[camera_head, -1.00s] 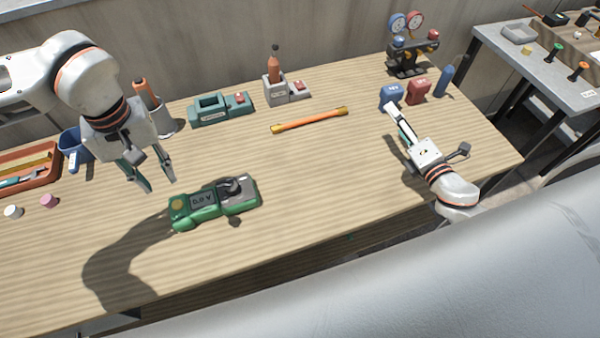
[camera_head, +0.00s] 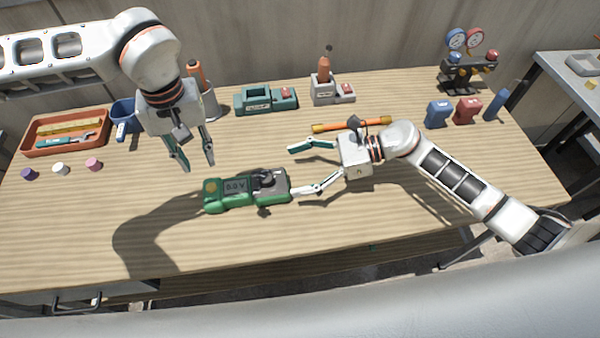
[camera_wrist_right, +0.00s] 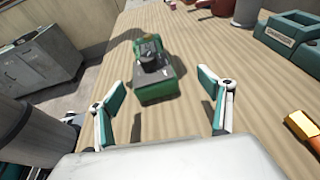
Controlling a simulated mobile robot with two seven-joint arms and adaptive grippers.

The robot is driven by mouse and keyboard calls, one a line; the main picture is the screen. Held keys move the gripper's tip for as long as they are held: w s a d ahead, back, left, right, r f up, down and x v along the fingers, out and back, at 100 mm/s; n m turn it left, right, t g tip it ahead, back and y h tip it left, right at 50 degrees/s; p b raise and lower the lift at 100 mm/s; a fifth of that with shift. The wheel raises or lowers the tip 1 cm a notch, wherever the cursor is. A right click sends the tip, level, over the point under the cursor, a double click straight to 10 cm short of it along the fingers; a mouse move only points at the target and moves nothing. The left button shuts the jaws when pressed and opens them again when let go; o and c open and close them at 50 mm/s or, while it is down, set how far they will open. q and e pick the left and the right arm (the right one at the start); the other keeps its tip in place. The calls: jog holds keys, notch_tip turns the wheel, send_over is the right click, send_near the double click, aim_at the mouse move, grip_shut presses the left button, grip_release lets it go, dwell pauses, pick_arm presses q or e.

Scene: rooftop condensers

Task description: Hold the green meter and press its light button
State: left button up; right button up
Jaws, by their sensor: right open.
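The green meter (camera_head: 246,190) lies flat on the wooden table, with a dark dial near its right end and a round yellowish button (camera_head: 211,187) at its left end. In the right wrist view the meter (camera_wrist_right: 153,72) lies ahead between the fingers, its grey end nearest. My right gripper (camera_head: 303,169) is open and empty just right of the meter, its fingers spread around the line of its right end. My left gripper (camera_head: 199,165) is above and behind the meter's left part, fingers pointing down and apart, holding nothing.
An orange tube (camera_head: 352,125) lies behind my right gripper. Behind stand a teal holder (camera_head: 252,101), a grey bottle stand (camera_head: 322,92) and a gauge set (camera_head: 463,73). An orange tray (camera_head: 44,147) is at the left. The table's front is clear.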

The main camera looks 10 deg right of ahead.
aim_at(271, 186)
jog(key=shift+s+f+n+g+h, duration=0.3)
jog(key=shift+s+f+n+g, duration=0.2)
jog(key=shift+n+g, duration=0.15)
jog(key=shift+a+f, duration=0.15)
jog(key=shift+x, duration=3.6)
jog(key=c, duration=1.6)
pick_arm(q)
grip_shut()
